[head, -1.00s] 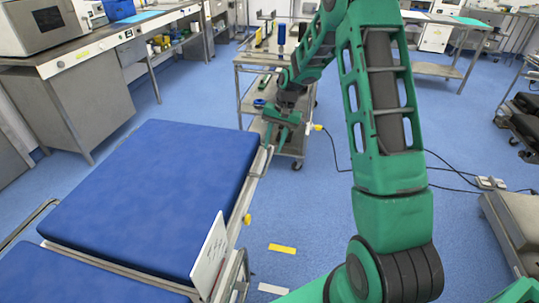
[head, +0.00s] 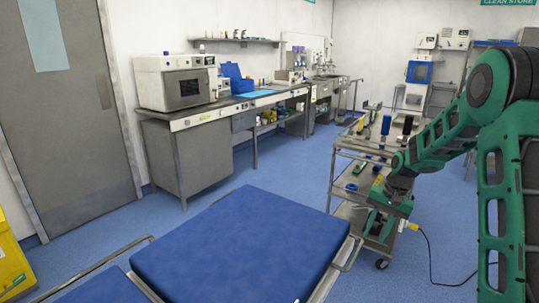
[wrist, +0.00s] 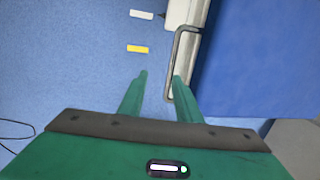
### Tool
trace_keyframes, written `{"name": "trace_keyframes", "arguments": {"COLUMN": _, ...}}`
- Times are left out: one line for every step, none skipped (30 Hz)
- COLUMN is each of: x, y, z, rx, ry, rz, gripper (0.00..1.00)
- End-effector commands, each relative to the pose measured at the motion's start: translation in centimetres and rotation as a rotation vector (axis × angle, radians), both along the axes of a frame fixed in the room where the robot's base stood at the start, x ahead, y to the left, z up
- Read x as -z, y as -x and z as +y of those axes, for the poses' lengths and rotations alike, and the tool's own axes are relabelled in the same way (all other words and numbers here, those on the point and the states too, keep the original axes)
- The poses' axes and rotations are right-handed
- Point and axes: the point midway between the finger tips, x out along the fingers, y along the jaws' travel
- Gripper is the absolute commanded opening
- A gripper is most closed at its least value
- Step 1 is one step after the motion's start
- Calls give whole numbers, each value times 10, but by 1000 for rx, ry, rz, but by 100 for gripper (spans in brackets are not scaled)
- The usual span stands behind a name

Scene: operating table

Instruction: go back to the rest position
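My gripper (head: 378,228) hangs pointing down, beyond the right edge of the blue operating table (head: 240,240) and in front of the steel trolley. In the wrist view my gripper (wrist: 160,77) has its two green fingers apart, with only blue floor showing between them. It is open and empty. The table's blue pad (wrist: 260,60) fills the upper right of the wrist view, and its metal side rail (wrist: 185,55) runs close to the right finger. I cannot tell whether the finger touches the rail.
A steel trolley (head: 343,172) with bottles and small items stands just behind my gripper. A workbench (head: 185,150) with a white oven-like device (head: 172,82) runs along the left wall. A yellow bin (head: 12,262) stands at the lower left. Blue floor is open between workbench and table.

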Motion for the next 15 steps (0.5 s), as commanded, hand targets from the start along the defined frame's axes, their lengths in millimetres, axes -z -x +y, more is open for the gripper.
{"name": "trace_keyframes", "arguments": {"x": -17, "y": 14, "z": -5, "rx": -5, "ry": 19, "rz": -6, "gripper": 31}}
{"name": "trace_keyframes", "arguments": {"x": -25, "y": 23, "z": -8, "rx": -8, "ry": 31, "rz": -6, "gripper": 31}}
{"name": "trace_keyframes", "arguments": {"x": -35, "y": 36, "z": -11, "rx": -13, "ry": 44, "rz": -4, "gripper": 31}}
{"name": "trace_keyframes", "arguments": {"x": -43, "y": 46, "z": -14, "rx": -16, "ry": 55, "rz": -4, "gripper": 31}}
{"name": "trace_keyframes", "arguments": {"x": -50, "y": 55, "z": -17, "rx": -19, "ry": 66, "rz": -4, "gripper": 31}}
{"name": "trace_keyframes", "arguments": {"x": -59, "y": 69, "z": -20, "rx": -23, "ry": 78, "rz": -2, "gripper": 31}}
{"name": "trace_keyframes", "arguments": {"x": -66, "y": 79, "z": -22, "rx": -26, "ry": 88, "rz": -1, "gripper": 31}}
{"name": "trace_keyframes", "arguments": {"x": -72, "y": 89, "z": -24, "rx": -28, "ry": 95, "rz": -1, "gripper": 31}}
{"name": "trace_keyframes", "arguments": {"x": -80, "y": 103, "z": -27, "rx": -31, "ry": 106, "rz": 1, "gripper": 31}}
{"name": "trace_keyframes", "arguments": {"x": -86, "y": 114, "z": -29, "rx": -33, "ry": 114, "rz": 2, "gripper": 31}}
{"name": "trace_keyframes", "arguments": {"x": -92, "y": 125, "z": -30, "rx": -36, "ry": 121, "rz": 4, "gripper": 31}}
{"name": "trace_keyframes", "arguments": {"x": -99, "y": 139, "z": -32, "rx": -39, "ry": 130, "rz": 5, "gripper": 31}}
{"name": "trace_keyframes", "arguments": {"x": -103, "y": 150, "z": -33, "rx": -42, "ry": 136, "rz": 6, "gripper": 31}}
{"name": "trace_keyframes", "arguments": {"x": -108, "y": 161, "z": -34, "rx": -43, "ry": 141, "rz": 8, "gripper": 31}}
{"name": "trace_keyframes", "arguments": {"x": -113, "y": 176, "z": -36, "rx": -45, "ry": 148, "rz": 8, "gripper": 31}}
